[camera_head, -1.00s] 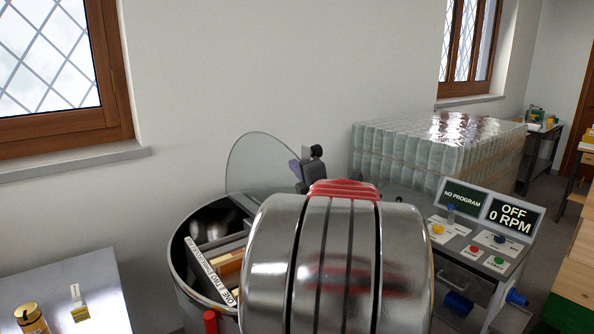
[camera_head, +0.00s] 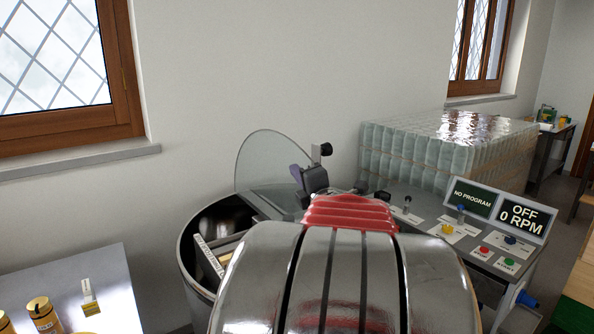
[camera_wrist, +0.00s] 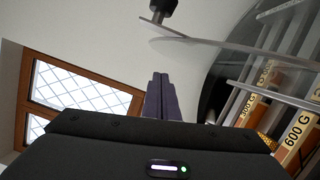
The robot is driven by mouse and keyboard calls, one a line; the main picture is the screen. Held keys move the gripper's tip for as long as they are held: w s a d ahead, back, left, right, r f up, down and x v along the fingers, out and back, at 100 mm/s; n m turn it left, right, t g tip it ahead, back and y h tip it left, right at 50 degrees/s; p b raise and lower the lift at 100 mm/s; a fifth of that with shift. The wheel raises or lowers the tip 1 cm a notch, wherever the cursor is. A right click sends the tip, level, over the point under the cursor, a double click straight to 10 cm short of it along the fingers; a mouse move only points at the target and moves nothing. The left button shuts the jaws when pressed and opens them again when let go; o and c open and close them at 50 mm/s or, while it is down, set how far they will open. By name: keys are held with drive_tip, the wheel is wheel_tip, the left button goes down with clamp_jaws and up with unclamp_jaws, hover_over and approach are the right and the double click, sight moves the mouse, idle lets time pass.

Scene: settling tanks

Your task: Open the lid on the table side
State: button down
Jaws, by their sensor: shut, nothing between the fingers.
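A clear, half-round lid (camera_head: 262,162) stands raised at the back of the round metal drum (camera_head: 187,262). A black knob (camera_head: 326,149) shows at its right. My gripper (camera_head: 298,174) is in front of the lid, left of and below the knob, with a visible gap. In the wrist view, my dark purple fingers (camera_wrist: 160,80) are together and empty. The knob (camera_wrist: 161,12) is above them, and the clear lid (camera_wrist: 225,48) spans the upper right. My arm hides much of the drum's front and right in the head view.
Wooden frames (camera_wrist: 297,128) with weight labels sit inside the drum. A table (camera_head: 110,275) with gold-lidded jars (camera_head: 44,314) is at left. The wall is close behind the lid.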

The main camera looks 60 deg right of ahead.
drive_tip(key=v, duration=0.7)
drive_tip(key=shift+r, duration=0.2)
